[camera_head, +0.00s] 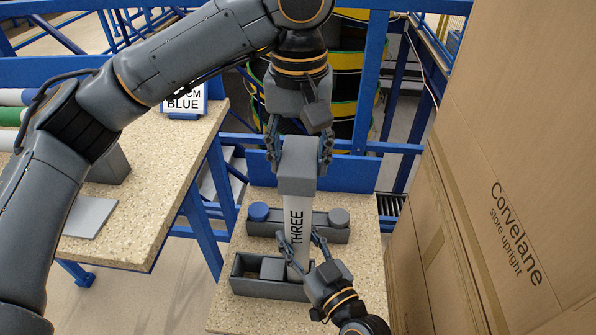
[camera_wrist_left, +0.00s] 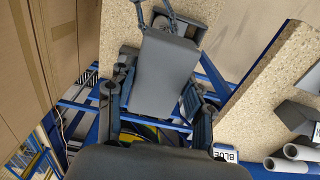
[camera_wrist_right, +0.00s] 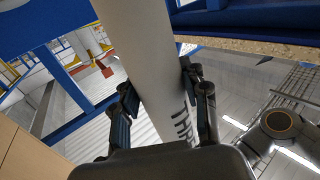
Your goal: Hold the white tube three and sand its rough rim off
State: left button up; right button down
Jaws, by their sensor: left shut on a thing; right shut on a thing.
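The white tube (camera_head: 297,222), lettered THREE, stands upright over the speckled bench in the head view. My right gripper (camera_head: 300,240) is shut around its lower part; the right wrist view shows the tube (camera_wrist_right: 150,60) between the fingers. My left gripper (camera_head: 299,155) comes from above and is shut on a grey block (camera_head: 299,182). The block sits over the tube's top end and hides its rim; I cannot tell whether they touch. The left wrist view shows the block (camera_wrist_left: 165,75) between the left fingers.
On the bench (camera_head: 350,270) stand a grey tray (camera_head: 275,290) and a grey holder (camera_head: 300,229) with a blue cap (camera_head: 258,212) and a grey cap (camera_head: 339,217). Cardboard boxes (camera_head: 510,150) wall off the right. A left table (camera_head: 150,205) carries a BLUE sign (camera_head: 186,105) and a grey plate (camera_head: 90,217).

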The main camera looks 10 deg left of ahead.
pick_arm(q)
jog(key=shift+d, duration=0.95)
jog(key=shift+a, duration=0.15)
jog(key=shift+a+r, duration=0.15)
jog(key=shift+a, duration=1.8)
jog(key=shift+f, duration=0.2)
jog(key=shift+d+r, duration=0.2)
jog(key=shift+d, duration=1.9)
jog(key=shift+f, duration=0.2)
